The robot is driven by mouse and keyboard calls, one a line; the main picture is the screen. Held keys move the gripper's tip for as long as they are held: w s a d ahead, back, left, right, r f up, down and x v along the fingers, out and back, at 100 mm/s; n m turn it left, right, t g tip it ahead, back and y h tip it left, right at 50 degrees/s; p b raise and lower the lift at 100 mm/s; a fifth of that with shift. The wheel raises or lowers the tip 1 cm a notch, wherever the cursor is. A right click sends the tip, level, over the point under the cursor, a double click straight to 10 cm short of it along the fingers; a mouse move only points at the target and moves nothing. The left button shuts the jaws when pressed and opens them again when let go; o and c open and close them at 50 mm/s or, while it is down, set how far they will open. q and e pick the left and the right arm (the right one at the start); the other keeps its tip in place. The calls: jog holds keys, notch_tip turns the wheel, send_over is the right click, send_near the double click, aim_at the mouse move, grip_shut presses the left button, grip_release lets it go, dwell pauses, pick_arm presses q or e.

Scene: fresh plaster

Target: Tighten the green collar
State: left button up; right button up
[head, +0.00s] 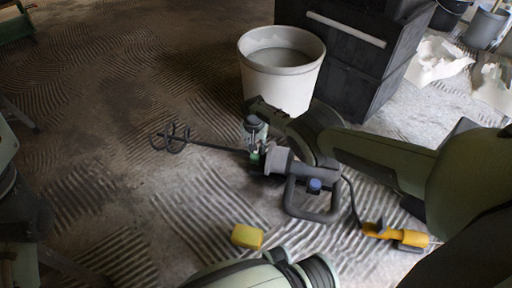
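A mixing drill (287,164) with a grey body and a dark loop handle lies on the ridged floor in the middle of the head view. Its shaft runs left to a dark spiral paddle (174,138). The green collar (255,158) is at the joint between shaft and body, small and partly hidden. My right gripper (257,143) comes down from above onto this joint, its fingers at the collar. Its grip is too small and covered to make out. My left gripper is out of view.
A pale bucket (282,85) stands behind the drill, beside a dark cabinet (352,65). A yellow sponge (246,236) lies in front. A yellow tool (398,236) lies right, near the drill's cable. Crumpled white sheeting (438,61) lies back right. The left floor is mostly clear.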

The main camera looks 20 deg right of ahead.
aim_at(255, 158)
jog(key=shift+a, duration=0.1)
jog(key=o, duration=0.8)
jog(key=shift+r, duration=0.1)
jog(key=shift+r, duration=0.5)
notch_tip(255, 158, up, 11)
jog(key=s+a, duration=0.1)
jog(key=shift+s+f, duration=0.2)
jog(key=shift+s, duration=0.1)
